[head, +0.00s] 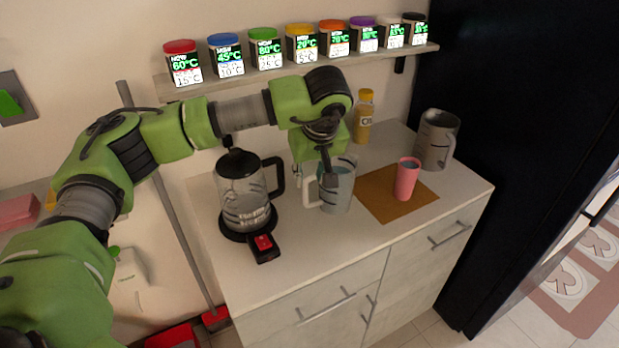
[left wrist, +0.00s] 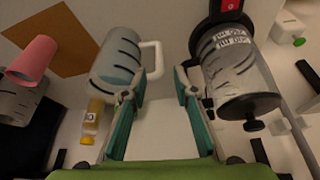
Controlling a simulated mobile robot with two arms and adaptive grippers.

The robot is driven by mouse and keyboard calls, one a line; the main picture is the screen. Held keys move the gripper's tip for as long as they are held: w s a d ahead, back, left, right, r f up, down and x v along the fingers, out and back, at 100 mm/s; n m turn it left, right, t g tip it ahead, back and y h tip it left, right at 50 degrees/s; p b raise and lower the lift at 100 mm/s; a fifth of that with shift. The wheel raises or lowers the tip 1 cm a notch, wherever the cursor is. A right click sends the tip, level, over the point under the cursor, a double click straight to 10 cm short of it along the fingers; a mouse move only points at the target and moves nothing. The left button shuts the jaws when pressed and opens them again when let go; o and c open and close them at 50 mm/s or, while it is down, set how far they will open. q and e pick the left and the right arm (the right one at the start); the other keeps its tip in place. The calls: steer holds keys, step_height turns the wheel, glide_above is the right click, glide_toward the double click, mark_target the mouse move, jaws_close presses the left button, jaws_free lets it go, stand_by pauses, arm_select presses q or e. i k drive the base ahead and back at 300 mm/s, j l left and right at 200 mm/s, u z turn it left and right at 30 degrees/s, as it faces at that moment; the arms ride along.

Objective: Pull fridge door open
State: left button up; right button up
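The fridge (head: 500,110) is the tall black body at the right of the head view. Its side and an edge show, but I see no handle. My left gripper (head: 318,172) is over the counter, well to the left of the fridge, by a clear grey-marked jug (head: 338,188). In the left wrist view my left gripper (left wrist: 160,82) has its two fingers apart with nothing held between them. The white handle (left wrist: 154,58) of the jug (left wrist: 117,62) shows near the left fingertip; I cannot tell whether they touch. My right gripper is in neither view.
The counter (head: 300,262) holds a kettle (head: 245,190), a pink cup (head: 406,180) on a brown mat (head: 372,195), a grey pitcher (head: 436,140) and a yellow-capped bottle (head: 364,115). A shelf (head: 270,75) above bears several dispensers. Tiled floor (head: 545,325) shows at the lower right.

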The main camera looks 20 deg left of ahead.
mark_target(525, 273)
steer(key=z, duration=0.95)
